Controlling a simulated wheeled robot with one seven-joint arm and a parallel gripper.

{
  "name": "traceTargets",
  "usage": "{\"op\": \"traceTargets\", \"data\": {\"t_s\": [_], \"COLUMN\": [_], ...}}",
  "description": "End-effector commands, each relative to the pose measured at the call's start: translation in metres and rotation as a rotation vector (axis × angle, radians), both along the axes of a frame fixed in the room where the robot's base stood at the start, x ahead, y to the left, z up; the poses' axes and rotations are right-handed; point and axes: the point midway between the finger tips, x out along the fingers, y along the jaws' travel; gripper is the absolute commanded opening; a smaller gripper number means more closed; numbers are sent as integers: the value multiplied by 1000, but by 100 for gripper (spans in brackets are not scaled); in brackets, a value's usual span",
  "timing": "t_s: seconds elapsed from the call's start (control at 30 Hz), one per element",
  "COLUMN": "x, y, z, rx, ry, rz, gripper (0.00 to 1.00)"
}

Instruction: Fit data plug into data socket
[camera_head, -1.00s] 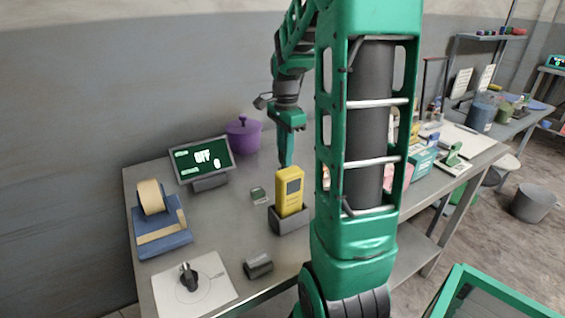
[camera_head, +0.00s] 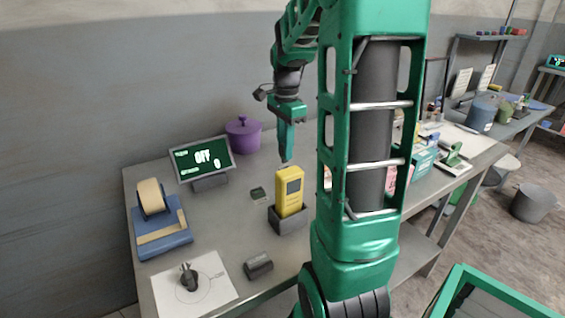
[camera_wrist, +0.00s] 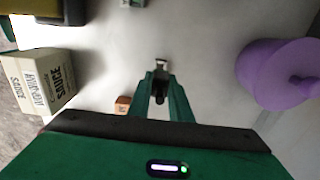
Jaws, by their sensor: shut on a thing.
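My gripper (camera_head: 286,160) hangs above the table behind the yellow handheld device. In the wrist view its fingers (camera_wrist: 160,98) are shut on a small dark piece with a pale metallic tip, apparently the data plug (camera_wrist: 161,66). The plug points away from the palm and is mostly hidden between the fingers. A small green-and-grey block (camera_head: 258,195) lies on the table left of the yellow device; it may be the data socket, but its opening cannot be made out. Its edge also shows at the top of the wrist view (camera_wrist: 133,3). Plug and block are apart.
The yellow device (camera_head: 289,193) stands in a dark cradle (camera_head: 288,221). A purple pot (camera_head: 243,136) and a screen reading OFF (camera_head: 203,158) are at the back. A tape dispenser (camera_head: 162,225) and dark block (camera_head: 258,265) are nearer. A sauce carton (camera_wrist: 40,82) is left in the wrist view.

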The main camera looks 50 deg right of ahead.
Motion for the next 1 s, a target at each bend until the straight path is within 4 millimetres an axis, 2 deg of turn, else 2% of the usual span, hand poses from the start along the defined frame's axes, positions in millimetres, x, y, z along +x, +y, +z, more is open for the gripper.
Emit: {"op": "traceTargets", "data": {"t_s": [0.8, 1.0], "x": [0, 0], "y": [0, 0], "z": [35, 39], "rx": [0, 0], "ry": [0, 0], "rz": [-1, -1], "gripper": [0, 0]}}
